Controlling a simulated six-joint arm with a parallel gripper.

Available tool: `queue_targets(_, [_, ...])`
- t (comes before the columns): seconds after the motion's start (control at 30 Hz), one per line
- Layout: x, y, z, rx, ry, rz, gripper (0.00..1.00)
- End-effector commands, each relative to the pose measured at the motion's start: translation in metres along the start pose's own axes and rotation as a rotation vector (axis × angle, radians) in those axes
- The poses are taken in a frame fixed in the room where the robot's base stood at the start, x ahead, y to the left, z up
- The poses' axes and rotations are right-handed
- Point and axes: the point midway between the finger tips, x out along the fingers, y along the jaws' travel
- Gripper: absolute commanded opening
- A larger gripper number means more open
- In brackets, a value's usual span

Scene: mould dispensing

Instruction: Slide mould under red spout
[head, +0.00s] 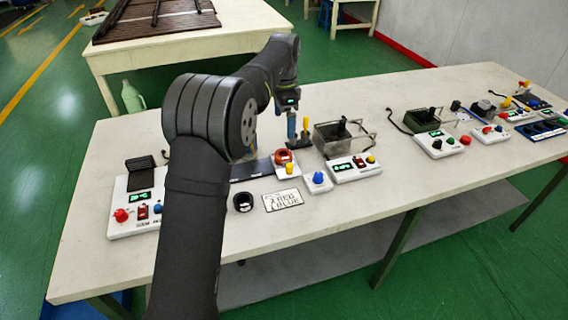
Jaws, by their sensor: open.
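My gripper (290,108) is above the middle of the table, at the end of my arm; its fingertips are small and hard to make out. A blue upright part (292,125) and a yellow upright part (305,125) stand just below it, and I cannot tell whether it touches them. A red round part (283,156) sits on a white base in front of these; it may belong to the red spout. A black round cup (243,202), possibly the mould, stands nearer the front, left of a card (283,200) reading RED and BLUE. My arm hides part of the table's left side.
A control box with red buttons (121,215) is at the left. A white box with a blue knob (318,180) and a metal tank (335,140) stand right of the card. More devices (440,144) fill the right. The front table strip (300,235) is clear.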

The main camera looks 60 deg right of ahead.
Motion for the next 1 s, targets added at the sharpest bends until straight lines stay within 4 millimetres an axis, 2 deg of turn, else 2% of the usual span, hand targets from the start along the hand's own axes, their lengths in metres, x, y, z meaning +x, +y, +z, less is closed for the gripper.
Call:
queue_targets(0.1, [-0.014, 0.000, 0.000, 0.000, 0.001, -0.001, 1.00])
queue_targets(0.2, [-0.020, 0.000, 0.000, 0.000, 0.000, 0.000, 1.00])
queue_targets(0.47, [-0.022, 0.000, 0.000, 0.000, 0.000, 0.001, 1.00])
queue_targets(0.77, [-0.021, 0.000, 0.000, 0.000, 0.000, 0.001, 0.43])
queue_targets(0.9, [-0.022, 0.001, 0.000, 0.025, 0.000, 0.000, 0.43])
queue_targets(1.0, [-0.023, 0.004, -0.001, 0.116, 0.000, 0.000, 0.43])
